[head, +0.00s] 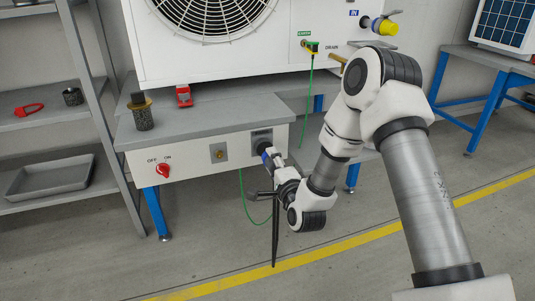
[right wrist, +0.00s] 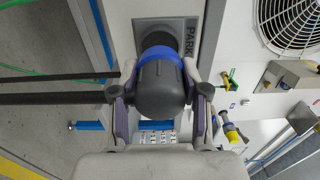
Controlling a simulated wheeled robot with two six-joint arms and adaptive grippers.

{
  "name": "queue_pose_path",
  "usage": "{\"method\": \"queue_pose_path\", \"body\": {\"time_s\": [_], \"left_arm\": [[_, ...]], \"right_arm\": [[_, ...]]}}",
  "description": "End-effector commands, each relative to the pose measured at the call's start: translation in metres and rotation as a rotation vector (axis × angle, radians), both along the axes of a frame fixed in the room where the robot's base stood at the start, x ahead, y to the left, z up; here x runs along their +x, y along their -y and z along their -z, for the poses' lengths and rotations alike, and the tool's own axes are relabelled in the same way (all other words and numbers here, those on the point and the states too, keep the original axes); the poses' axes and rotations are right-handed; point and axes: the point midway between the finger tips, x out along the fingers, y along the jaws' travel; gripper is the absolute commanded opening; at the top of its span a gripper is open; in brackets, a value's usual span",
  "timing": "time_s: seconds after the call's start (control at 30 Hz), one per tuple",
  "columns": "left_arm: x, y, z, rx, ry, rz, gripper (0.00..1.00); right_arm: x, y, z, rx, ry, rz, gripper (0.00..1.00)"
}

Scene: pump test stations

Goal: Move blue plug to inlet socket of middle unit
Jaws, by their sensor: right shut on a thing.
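My right gripper (head: 268,164) is shut on the blue plug (head: 267,153) at the bench's front panel. In the right wrist view the plug (right wrist: 160,85) is a dark grey cylinder with a blue ring, between both fingers of the gripper (right wrist: 160,98). Its far end meets the dark park socket (right wrist: 162,38), marked PARK; how deep it sits cannot be told. The white unit (head: 270,58) with a fan stands on the bench. At its upper right, beside a blue IN label, the inlet (head: 376,23) has a blue ring and a yellow cap (head: 387,28). My left gripper is out of view.
The bench panel has a red OFF/ON switch (head: 162,170). A mesh filter (head: 141,112) and a red part (head: 183,96) lie on the bench (head: 215,117). A green wire (head: 310,95) hangs from the earth point. Shelves (head: 50,125) stand left; another bench (head: 475,62) stands right.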

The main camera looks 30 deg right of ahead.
Motion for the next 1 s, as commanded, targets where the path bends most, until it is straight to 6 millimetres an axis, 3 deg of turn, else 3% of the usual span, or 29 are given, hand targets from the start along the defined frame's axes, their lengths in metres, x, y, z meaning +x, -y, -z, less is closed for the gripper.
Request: {"method": "queue_pose_path", "body": {"time_s": [0.5, 0.83, 1.0], "left_arm": [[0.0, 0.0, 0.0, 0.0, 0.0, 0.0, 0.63], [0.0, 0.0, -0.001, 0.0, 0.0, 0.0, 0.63], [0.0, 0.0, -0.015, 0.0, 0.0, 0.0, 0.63]], "right_arm": [[-0.019, -0.004, 0.0, 0.0, 0.0, 0.001, 0.0], [-0.019, -0.006, 0.0, -0.002, 0.0, -0.001, 0.0], [-0.01, -0.034, 0.006, -0.026, -0.01, -0.034, 0.0]]}}
